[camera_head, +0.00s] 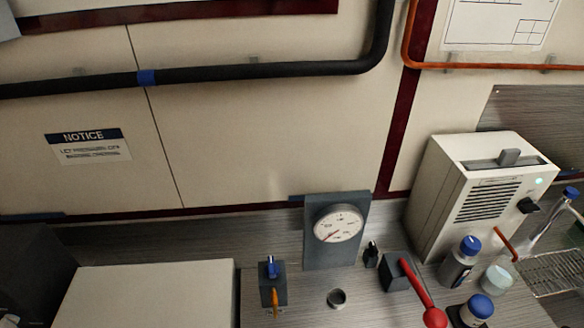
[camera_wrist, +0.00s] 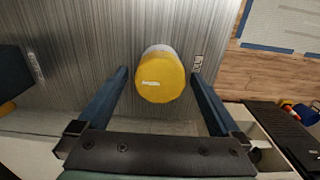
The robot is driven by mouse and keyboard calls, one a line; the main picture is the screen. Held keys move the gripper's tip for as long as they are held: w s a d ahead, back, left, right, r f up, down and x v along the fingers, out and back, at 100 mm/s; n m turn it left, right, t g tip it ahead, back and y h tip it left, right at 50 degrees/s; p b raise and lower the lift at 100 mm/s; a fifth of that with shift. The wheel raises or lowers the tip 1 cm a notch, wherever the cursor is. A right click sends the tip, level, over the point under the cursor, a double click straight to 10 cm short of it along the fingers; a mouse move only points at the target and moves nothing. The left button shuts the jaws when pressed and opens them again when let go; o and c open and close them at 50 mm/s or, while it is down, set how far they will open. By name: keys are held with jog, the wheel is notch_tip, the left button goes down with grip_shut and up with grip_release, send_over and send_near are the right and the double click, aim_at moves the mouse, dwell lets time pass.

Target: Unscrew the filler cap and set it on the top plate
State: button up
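The yellow filler cap (camera_wrist: 160,80) shows in the wrist view, round with a small pale label mark. A pale neck or collar shows at its far edge. It stands on a brushed grey surface (camera_wrist: 85,45), which looks like the top plate. My gripper (camera_wrist: 159,72) is open, one finger on each side of the cap. Gaps show between the cap and both fingers. I cannot tell how far the fingertips are above the surface. Neither the cap nor my gripper can be made out in the head view.
In the head view, a gauge (camera_head: 339,223) on a dark plate stands on the bench. A red-handled lever (camera_head: 418,292), blue-capped bottles (camera_head: 461,262) and a pale vented box (camera_head: 478,190) stand to its right. A large pale box (camera_head: 145,296) fills the lower left.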

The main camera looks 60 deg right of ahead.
jog(key=c, duration=1.2)
jog(key=n+p, duration=0.1)
jog(key=n, duration=0.2)
jog(key=shift+r, duration=0.1)
jog(key=n+p, duration=0.1)
jog(key=n, duration=0.4)
jog(key=n+p, duration=0.1)
jog(key=n, duration=0.8)
jog(key=o, duration=1.2)
